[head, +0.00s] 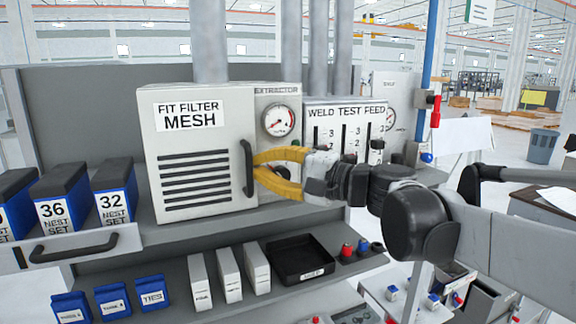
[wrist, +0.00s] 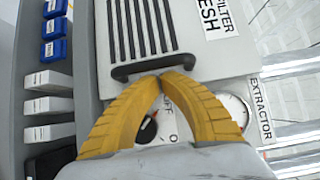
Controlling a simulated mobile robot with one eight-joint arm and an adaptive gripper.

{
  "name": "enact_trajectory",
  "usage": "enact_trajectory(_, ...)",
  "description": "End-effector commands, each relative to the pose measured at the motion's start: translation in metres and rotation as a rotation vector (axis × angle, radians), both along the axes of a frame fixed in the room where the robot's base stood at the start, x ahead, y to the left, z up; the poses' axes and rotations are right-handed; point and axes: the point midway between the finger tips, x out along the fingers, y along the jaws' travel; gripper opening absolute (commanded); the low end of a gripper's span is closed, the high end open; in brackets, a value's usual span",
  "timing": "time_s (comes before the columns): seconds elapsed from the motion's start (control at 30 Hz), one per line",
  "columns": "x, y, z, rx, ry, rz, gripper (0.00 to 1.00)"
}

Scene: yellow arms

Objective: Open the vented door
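The vented door (head: 195,140) is a pale panel with dark slots and a "FIT FILTER MESH" label. It looks closed, with no clear gap at its edge. Its black bar handle (head: 248,168) stands upright near the right edge. The wrist view shows the door's slots (wrist: 145,30) and the handle lying crosswise (wrist: 125,72). My gripper (head: 255,164) has yellow fingers that reach the handle from the right, one above the other. In the wrist view the fingertips (wrist: 163,76) come together right at the bar. I cannot tell whether they hook behind it.
A gauge (head: 279,121) on the extractor panel and the weld test feed panel (head: 345,120) stand right of the door. Blue nest-set bins (head: 113,205) are at left. White boxes (head: 229,272) and a black tray (head: 303,262) sit on the lower shelf. Space in front of the door looks clear.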

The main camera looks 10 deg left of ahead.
Motion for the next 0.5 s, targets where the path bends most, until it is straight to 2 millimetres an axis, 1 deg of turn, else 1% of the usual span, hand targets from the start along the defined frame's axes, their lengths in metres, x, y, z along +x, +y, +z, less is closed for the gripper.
enact_trajectory(0.17, -0.001, 0.0, 0.0, 0.0, 0.0, -0.003, 0.0)
enact_trajectory(0.5, -0.013, -0.005, 0.0, 0.0, 0.0, -0.061, 0.0)
